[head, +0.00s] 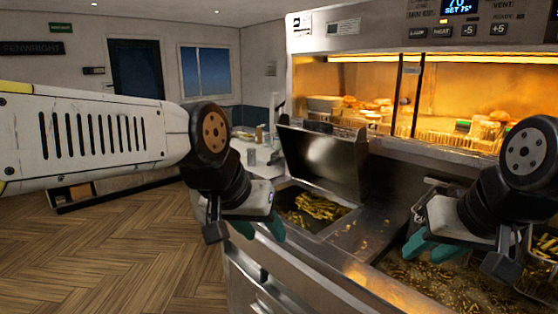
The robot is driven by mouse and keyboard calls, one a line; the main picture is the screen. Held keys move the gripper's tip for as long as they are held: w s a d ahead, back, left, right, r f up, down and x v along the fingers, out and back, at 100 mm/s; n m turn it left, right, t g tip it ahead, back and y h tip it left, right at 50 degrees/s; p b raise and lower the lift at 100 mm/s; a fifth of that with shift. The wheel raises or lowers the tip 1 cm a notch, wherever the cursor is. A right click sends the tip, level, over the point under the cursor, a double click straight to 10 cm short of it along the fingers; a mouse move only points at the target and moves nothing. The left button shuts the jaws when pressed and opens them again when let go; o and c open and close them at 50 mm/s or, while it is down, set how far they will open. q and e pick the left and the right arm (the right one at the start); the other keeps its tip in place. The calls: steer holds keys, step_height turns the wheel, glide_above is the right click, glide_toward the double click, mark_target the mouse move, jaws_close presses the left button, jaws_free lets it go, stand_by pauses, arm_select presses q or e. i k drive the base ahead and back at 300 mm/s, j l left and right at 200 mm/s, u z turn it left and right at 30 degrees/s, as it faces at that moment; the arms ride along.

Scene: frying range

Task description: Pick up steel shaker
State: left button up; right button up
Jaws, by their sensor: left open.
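A small grey metal cylinder (251,157), which looks like the steel shaker, stands upright on the pale counter behind the fryer, left of the raised steel lid. It is small and its details are hard to make out. My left gripper (260,231), with teal fingers, is open and empty at the front left edge of the fry bin, nearer to me than the cylinder and apart from it. My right gripper (430,250) hangs over the fryer at the right; its teal fingers are seen at an angle, and their gap is unclear.
A bin of fries (318,208) lies below the raised steel lid (322,160). Fryer oil (420,285) is under my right gripper. A lit warming cabinet (345,75) stands behind. Other small items (262,132) are on the counter. The wooden floor (130,250) at left is clear.

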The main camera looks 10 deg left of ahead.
mark_target(251, 152)
steer(key=j+z, duration=0.15)
steer(key=z, duration=0.25)
steer(key=i+j+z, duration=0.1)
steer(key=j+z, duration=0.2)
steer(key=j, duration=0.35)
steer(key=j+z, duration=0.25)
steer(key=j, duration=0.4)
steer(key=j+z, duration=0.25)
steer(key=j, duration=2.75)
steer(key=i+j, duration=0.1)
steer(key=j, duration=1.05)
steer(key=i+j, duration=0.15)
steer(key=i, duration=0.2)
steer(key=j+u, duration=0.05)
